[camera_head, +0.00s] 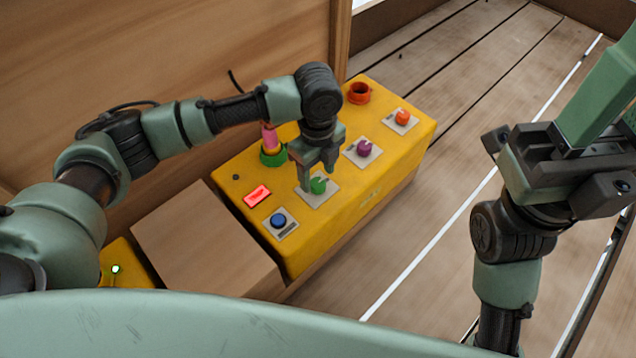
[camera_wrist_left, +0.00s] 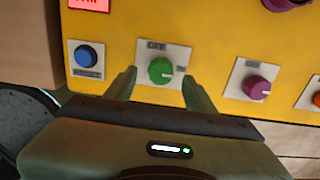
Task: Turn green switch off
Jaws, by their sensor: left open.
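The green switch (camera_head: 318,186) is a round knob on a pale square plate on top of the yellow control box (camera_head: 375,195). In the left wrist view the green switch (camera_wrist_left: 161,71) has a light mark pointing right, and a label that seems to read OFF is above it. My left gripper (camera_head: 318,176) is open, pointing down at the knob. In the left wrist view its fingers (camera_wrist_left: 160,88) stand on either side of the knob's near side; contact is not clear.
On the box are a blue button (camera_head: 278,220), a lit red display (camera_head: 257,195), a purple knob (camera_head: 364,148), an orange knob (camera_head: 402,117) and a stacked pink-and-green piece (camera_head: 271,147). A wooden block (camera_head: 205,240) stands left of it. A wooden wall (camera_head: 150,50) rises behind.

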